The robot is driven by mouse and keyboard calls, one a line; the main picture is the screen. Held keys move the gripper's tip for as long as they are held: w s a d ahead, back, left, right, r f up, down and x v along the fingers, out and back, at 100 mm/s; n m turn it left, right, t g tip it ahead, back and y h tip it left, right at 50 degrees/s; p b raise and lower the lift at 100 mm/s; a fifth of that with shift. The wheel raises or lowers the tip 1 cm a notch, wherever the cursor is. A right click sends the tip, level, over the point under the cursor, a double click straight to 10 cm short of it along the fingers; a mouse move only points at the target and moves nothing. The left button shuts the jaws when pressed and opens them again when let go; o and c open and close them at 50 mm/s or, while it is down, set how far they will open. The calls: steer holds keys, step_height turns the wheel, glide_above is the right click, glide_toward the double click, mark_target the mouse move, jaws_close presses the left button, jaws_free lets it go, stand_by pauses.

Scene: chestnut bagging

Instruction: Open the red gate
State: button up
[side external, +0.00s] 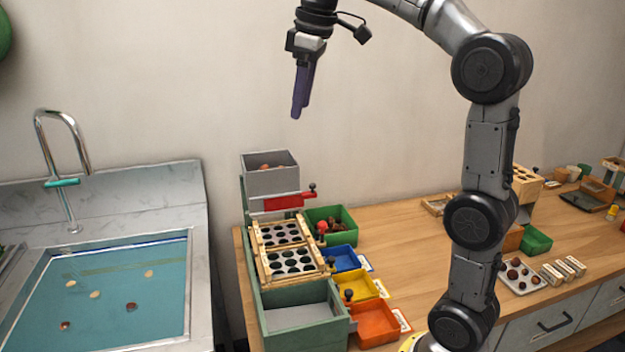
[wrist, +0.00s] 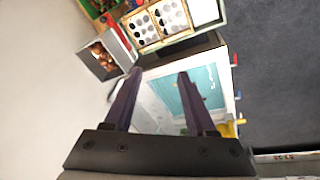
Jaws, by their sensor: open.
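The red gate (side external: 283,202) is a flat red piece below the front of the grey hopper (side external: 272,182), with a dark knob (side external: 312,188) standing at its right end. The hopper holds some brown chestnuts. My gripper (side external: 297,110) hangs above the hopper and a little to its right, well clear of the gate, with its purple fingers pointing down. In the wrist view the two fingers (wrist: 158,73) are apart with nothing between them. The hopper (wrist: 104,54) shows there at the upper left, with a small red part beside it.
Below the gate are sorting trays with round holes (side external: 283,234). A green bin (side external: 345,215), blue bin (side external: 345,258), yellow bin (side external: 357,288) and orange bin (side external: 375,325) stand to the right. A sink (side external: 110,290) is at the left. The air around my gripper is free.

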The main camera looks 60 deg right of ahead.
steer(key=w+d+f, duration=0.2)
steer(key=w+d, duration=0.3)
steer(key=d, duration=0.1)
steer(key=m+g, duration=0.3)
glide_above(312, 184)
step_height(312, 184, down, 13)
steer(key=shift+y, duration=0.4)
step_height(312, 184, down, 13)
steer(key=shift+s+f, duration=0.1)
steer(key=shift+f, duration=0.1)
jaws_close()
